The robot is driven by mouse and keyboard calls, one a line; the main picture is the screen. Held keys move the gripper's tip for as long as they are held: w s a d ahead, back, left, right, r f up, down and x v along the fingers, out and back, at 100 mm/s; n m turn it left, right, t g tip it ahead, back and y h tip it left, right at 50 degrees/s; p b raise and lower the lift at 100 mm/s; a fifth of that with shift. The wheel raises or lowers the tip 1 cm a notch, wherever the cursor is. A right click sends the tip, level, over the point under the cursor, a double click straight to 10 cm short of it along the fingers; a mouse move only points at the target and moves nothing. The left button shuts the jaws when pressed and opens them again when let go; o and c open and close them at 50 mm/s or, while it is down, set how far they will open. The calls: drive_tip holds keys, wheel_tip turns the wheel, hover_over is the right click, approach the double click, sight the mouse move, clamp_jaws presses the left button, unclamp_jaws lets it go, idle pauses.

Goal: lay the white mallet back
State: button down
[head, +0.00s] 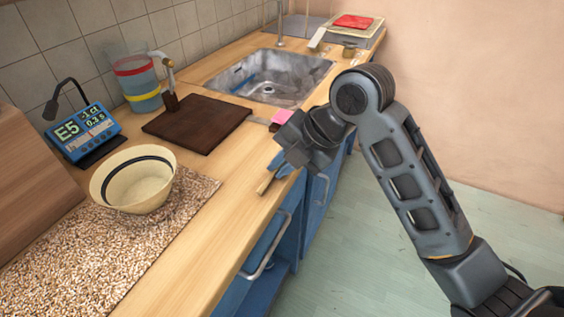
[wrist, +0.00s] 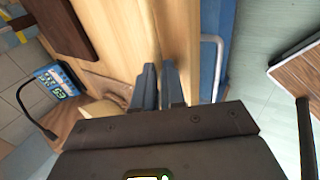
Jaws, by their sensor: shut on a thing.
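My gripper (head: 277,172) is at the front edge of the wooden counter, over the drawer fronts, and is shut on a thin wooden stick (head: 265,185). I take the stick for the white mallet's handle; only a short end shows below the fingers, and no white head is visible. In the wrist view my gripper (wrist: 160,85) shows two dark fingers close together in front of the counter edge. What lies between them cannot be made out there.
A cream bowl with a dark band (head: 135,180) stands on a speckled mat (head: 105,250). Behind are a blue display (head: 82,130), a banded clear container (head: 137,85), a dark board (head: 197,124) and a sink (head: 268,77). Bare counter (head: 215,205) lies left of my gripper.

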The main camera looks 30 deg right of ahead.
drive_tip(key=shift+f+b, duration=0.35)
drive_tip(key=shift+b, duration=0.15)
idle(0.4)
drive_tip(key=c, duration=1.2)
unclamp_jaws()
drive_tip(key=shift+c, duration=0.2)
drive_tip(key=shift+o, duration=0.6)
drive_tip(key=shift+s+d+r, duration=0.15)
drive_tip(key=shift+r, duration=0.05)
drive_tip(key=v, duration=0.7)
drive_tip(key=shift+r, duration=0.25)
